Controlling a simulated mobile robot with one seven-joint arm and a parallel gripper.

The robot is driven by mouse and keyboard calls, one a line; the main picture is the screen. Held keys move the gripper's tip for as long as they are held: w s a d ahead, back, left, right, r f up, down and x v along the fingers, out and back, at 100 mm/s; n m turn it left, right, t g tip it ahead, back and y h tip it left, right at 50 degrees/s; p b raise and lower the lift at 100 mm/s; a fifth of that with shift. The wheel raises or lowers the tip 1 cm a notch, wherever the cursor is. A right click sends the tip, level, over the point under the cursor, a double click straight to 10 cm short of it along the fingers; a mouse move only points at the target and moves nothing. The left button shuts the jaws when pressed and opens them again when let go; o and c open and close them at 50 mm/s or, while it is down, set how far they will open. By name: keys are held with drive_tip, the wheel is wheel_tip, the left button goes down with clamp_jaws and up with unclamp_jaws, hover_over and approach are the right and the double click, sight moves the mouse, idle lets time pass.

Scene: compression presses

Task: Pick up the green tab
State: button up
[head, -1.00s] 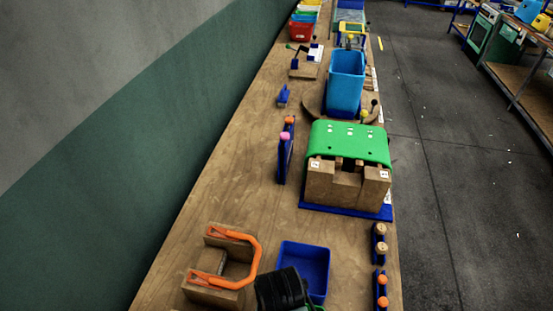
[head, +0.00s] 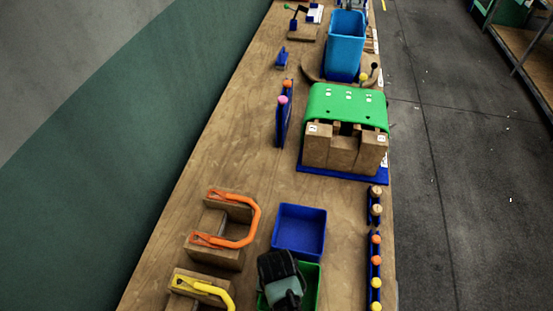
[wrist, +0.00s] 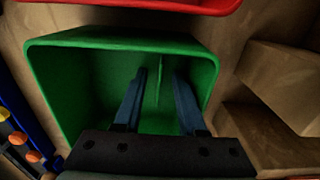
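A green bin (wrist: 60,70) fills the middle of the wrist view; in the head view its rim (head: 313,290) shows at the bottom, partly hidden by my arm. A thin green upright strip (wrist: 159,80), which seems to be the green tab seen edge-on, stands inside the bin. My gripper (wrist: 159,76) reaches into the bin with its two dark blue fingers apart, one on each side of the strip. I see gaps between strip and fingers. In the head view my gripper's fingertips are hidden.
A blue bin (head: 299,230) adjoins the green bin. Wooden blocks with an orange handle (head: 226,240) and a yellow handle (head: 205,288) stand left. A blue strip with coloured pegs (head: 375,262) lies right. A green-topped wooden press (head: 345,105) stands behind. A red bin edge (wrist: 190,5) shows in the wrist view.

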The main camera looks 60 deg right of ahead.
drive_tip(key=shift+c, duration=0.2)
clamp_jaws()
drive_tip(key=shift+r, duration=0.1)
wheel_tip(320, 180, up, 10)
drive_tip(key=shift+b, duration=0.35)
idle(0.4)
